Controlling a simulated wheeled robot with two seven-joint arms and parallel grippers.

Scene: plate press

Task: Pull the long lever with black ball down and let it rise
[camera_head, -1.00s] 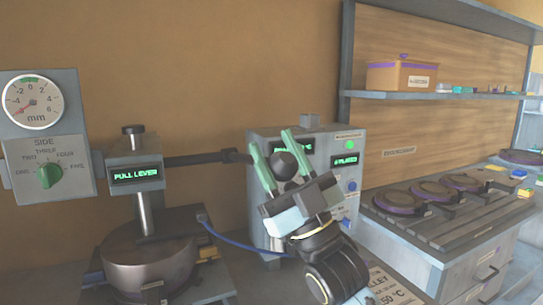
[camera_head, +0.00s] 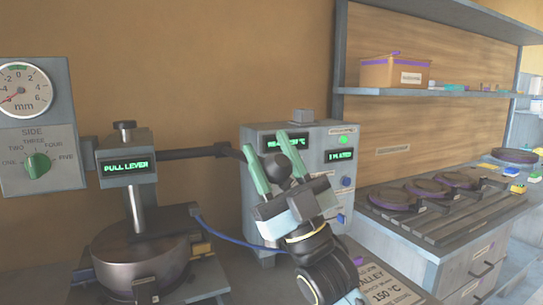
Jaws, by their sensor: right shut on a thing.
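The press (camera_head: 126,168) stands at left, its display reading "PULL LEVER". The long dark lever (camera_head: 190,153) reaches from its head to the right, about level. The black ball (camera_head: 275,165) at its end is between the green fingers of my right gripper (camera_head: 264,152). The gripper comes up from below and is shut on the ball, one finger on each side. The fingers and palm hide part of the ball and the lever's end. My left gripper is out of view.
A grey control box (camera_head: 258,207) with displays and buttons stands close behind my right gripper. A dial panel (camera_head: 38,160) is at far left. A blue cable (camera_head: 225,238) crosses below the lever. A bench with round dark plates (camera_head: 390,198) stands at right.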

